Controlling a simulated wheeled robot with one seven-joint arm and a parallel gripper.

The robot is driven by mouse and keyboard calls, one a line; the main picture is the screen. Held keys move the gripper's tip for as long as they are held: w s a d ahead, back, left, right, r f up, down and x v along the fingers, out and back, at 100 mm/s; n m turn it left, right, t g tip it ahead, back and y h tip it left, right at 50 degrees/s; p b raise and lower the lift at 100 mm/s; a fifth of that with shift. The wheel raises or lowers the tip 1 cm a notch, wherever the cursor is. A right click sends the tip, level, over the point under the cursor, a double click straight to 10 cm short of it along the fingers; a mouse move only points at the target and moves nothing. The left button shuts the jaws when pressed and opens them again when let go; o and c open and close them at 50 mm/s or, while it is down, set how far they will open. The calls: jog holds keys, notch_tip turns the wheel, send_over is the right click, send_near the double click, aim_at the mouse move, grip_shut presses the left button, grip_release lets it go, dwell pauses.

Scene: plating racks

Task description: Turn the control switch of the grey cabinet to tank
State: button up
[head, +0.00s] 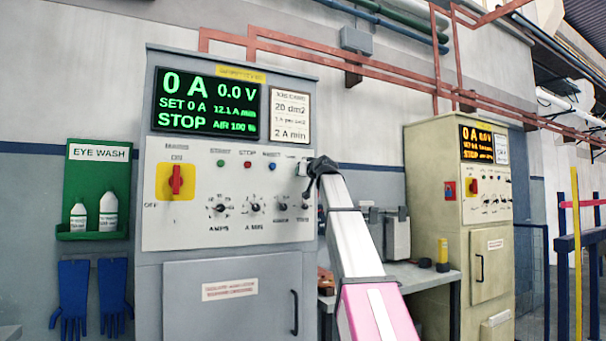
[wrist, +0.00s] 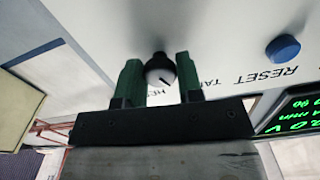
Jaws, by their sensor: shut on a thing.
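The grey cabinet (head: 225,290) stands at the centre left of the head view, with a pale control panel (head: 160,232) on its front. My gripper (head: 317,170) is at the panel's upper right edge and hides the control switch in the head view. In the wrist view my gripper (wrist: 159,74) has its two green fingers on either side of the control switch (wrist: 160,68), shut on it. The switch is a small round black knob with a pale face and a dark pointer mark. Lettering beginning "TA" and "HE" is partly hidden, so I cannot tell its setting.
A blue button (wrist: 284,48) marked RESET is beside the switch. The red main switch (head: 176,180) and several small knobs are on the same panel. A beige cabinet (head: 433,215) and a bench (head: 415,277) stand to the right.

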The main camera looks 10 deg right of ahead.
jog(key=shift+n, duration=0.6)
